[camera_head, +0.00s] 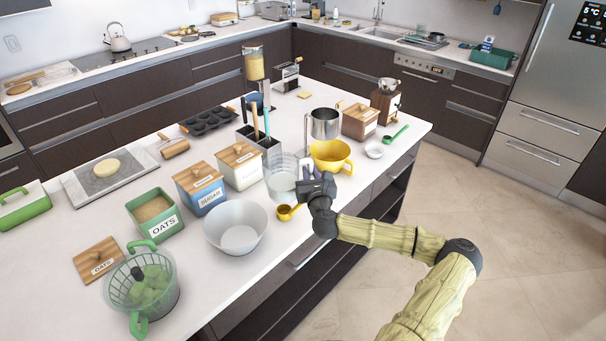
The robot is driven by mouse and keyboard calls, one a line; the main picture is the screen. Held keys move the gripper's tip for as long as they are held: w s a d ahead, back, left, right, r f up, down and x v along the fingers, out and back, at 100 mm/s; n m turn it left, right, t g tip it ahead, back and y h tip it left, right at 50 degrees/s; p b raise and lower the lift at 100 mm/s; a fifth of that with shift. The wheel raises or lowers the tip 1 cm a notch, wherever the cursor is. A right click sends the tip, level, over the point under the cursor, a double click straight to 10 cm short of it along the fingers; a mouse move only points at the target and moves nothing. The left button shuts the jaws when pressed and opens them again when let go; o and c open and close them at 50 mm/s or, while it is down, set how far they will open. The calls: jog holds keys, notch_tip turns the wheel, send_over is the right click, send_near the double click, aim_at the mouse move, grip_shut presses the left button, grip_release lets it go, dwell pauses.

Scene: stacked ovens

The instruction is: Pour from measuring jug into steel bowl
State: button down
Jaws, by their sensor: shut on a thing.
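The clear measuring jug (281,183) stands roughly upright at the middle of the island, with pale contents low in it. My gripper (308,186) is at its right side, shut on its handle side; the fingertips are hard to make out. The steel bowl (235,228) is wide, pale grey and looks empty. It sits on the counter in front and to the left of the jug, apart from it. I cannot tell whether the jug touches the counter.
Canisters (240,166) and an open oats box (155,217) line the left. A green-handled strainer (142,286) stands at front left.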

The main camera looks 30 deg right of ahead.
aim_at(284, 163)
jog(key=shift+r, duration=0.1)
dwell(0.4)
jog(key=n, duration=0.1)
jog(key=a+r+n, duration=0.1)
jog(key=shift+w+a+n, duration=0.1)
jog(key=shift+n, duration=0.2)
jog(key=a+n, duration=0.1)
jog(key=n, duration=0.1)
jog(key=a+r+n+t+p, duration=0.1)
jog(key=a+n, duration=0.1)
jog(key=a+n+p, duration=0.1)
jog(key=a+n, duration=0.1)
jog(key=shift+w+a+r+t+y, duration=0.1)
jog(key=shift+w+r+t+y, duration=0.05)
jog(key=shift+w+t+y, duration=0.2)
jog(key=shift+s+f+n, duration=0.1)
jog(key=shift+f+n, duration=0.1)
jog(key=shift+n, duration=0.1)
jog(key=shift+a+r+n, duration=0.1)
jog(key=shift+a+n, duration=0.4)
jog(key=shift+b, duration=0.3)
